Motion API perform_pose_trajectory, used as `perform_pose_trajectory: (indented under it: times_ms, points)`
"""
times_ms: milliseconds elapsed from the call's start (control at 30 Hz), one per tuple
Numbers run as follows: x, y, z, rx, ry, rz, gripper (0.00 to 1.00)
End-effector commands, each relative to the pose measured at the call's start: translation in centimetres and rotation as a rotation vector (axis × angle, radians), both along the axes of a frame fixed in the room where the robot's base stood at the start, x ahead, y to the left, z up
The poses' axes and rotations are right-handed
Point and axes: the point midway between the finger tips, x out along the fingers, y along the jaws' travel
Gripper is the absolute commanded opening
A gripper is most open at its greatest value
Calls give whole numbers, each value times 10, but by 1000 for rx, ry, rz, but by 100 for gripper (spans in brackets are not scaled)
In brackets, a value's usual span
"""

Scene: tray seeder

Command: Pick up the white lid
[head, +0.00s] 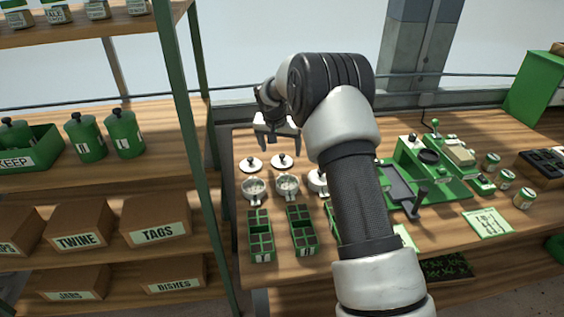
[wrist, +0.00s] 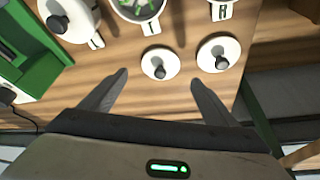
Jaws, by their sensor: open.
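Two round white lids with dark knobs lie on the wooden bench. In the head view one is at the left (head: 250,165) and one at the right (head: 282,161). In the wrist view the same right lid is in the middle (wrist: 150,70) and the left one is at the right (wrist: 209,61). A third white lid with a dark knob (wrist: 60,12) sits on a pot, partly hidden behind my arm in the head view. My gripper (head: 278,146) is open and empty above the bench. In the wrist view its fingers (wrist: 158,80) point toward the middle lid, apart from it.
Two open white pots (head: 254,188) (head: 287,185) stand in front of the lids. Green seed trays (head: 262,240) (head: 302,230) lie nearer the front edge. A green seeder machine (head: 440,185) stands to the right. A shelf post (head: 195,130) rises at the left.

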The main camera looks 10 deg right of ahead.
Motion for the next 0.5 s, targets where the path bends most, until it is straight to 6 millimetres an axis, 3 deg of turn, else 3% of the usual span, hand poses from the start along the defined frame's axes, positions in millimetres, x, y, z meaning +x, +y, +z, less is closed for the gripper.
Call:
perform_pose_trajectory:
  times_ms: [300, 500]
  points:
    - [14, -6, -38, 1, 1, -1, 82]
    - [19, -7, -49, 1, 0, -1, 82]
